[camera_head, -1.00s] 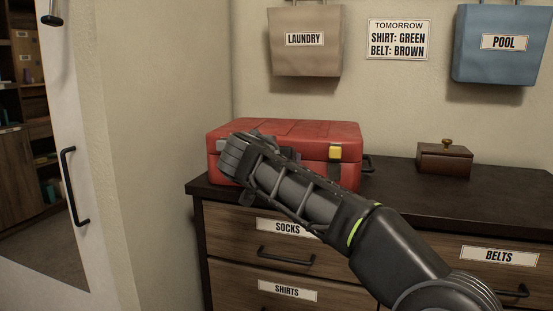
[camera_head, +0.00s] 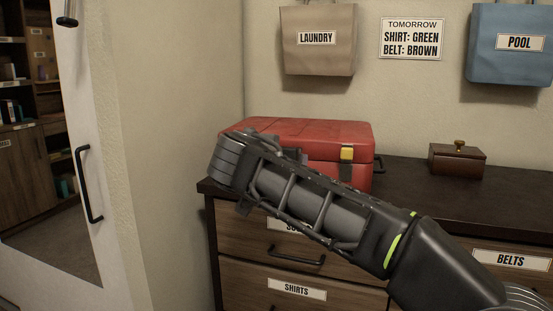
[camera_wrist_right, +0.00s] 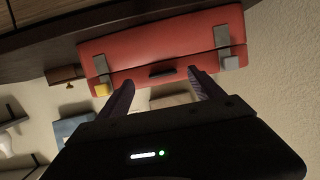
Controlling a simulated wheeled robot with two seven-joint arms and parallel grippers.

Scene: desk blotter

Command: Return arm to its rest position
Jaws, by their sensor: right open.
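My right arm crosses the head view from the lower right, its hand end (camera_head: 232,165) in front of the left part of a closed red case (camera_head: 330,135). The fingers cannot be made out there. In the right wrist view my right gripper (camera_wrist_right: 160,78) is open, its two dark fingers spread with nothing held between them. The red case (camera_wrist_right: 165,45) shows beyond the fingertips, upside down, with its handle and two latches. Whether the fingertips touch it cannot be told, though they look apart. My left gripper is in neither view.
The case stands on a dark dresser top (camera_head: 415,195) with labelled drawers below. A small wooden box (camera_head: 457,160) stands to its right. Laundry (camera_head: 318,50) and pool (camera_head: 510,55) bags hang on the wall. A white door (camera_head: 90,150) is at left.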

